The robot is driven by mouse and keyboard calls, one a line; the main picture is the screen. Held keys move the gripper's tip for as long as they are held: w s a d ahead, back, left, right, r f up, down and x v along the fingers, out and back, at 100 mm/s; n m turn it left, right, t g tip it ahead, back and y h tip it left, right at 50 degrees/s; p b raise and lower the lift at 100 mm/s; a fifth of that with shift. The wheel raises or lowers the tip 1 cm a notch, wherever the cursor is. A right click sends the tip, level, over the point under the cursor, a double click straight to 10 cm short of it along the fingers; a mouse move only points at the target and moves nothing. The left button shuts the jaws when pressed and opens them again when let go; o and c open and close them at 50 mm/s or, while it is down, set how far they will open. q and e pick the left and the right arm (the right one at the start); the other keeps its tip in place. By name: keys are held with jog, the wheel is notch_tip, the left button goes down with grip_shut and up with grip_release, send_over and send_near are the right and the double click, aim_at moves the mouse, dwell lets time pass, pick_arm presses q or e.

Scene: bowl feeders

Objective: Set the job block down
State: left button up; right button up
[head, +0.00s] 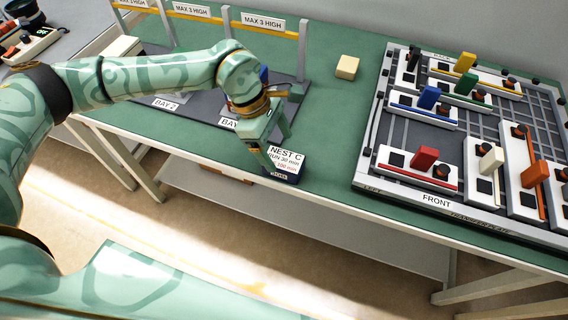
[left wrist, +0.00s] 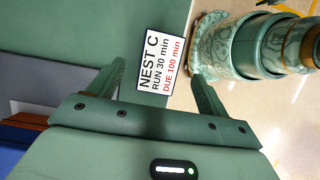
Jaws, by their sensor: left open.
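The job block (head: 286,165) is a small dark block with a white label reading NEST C, RUN 30 min, DUE 100 min. In the head view it is at the front edge of the green table. My left gripper (head: 279,149) is at the block, fingers pointing down. In the left wrist view the label (left wrist: 161,62) faces me between the tips of my open left gripper (left wrist: 157,78), with a finger on each side. Whether either finger touches it, and its underside, I cannot tell. My right gripper is not in view.
A cream block (head: 347,67) stands behind on the green table (head: 325,120). A dark fixture tray (head: 436,201) marked FRONT, with several coloured-handled modules, is at right. Bays with MAX 3 HIGH signs (head: 263,21) are behind my left arm. Table between is clear.

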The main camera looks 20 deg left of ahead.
aim_at(283, 159)
pick_arm(q)
jog(key=b+x, duration=0.1)
jog(key=x, duration=0.4)
jog(key=shift+a+f+b, duration=0.1)
jog(key=shift+f+b, duration=0.25)
jog(key=shift+f, duration=0.15)
jog(key=shift+r, duration=0.1)
jog(key=c, duration=1.2)
jog(key=shift+c, duration=0.2)
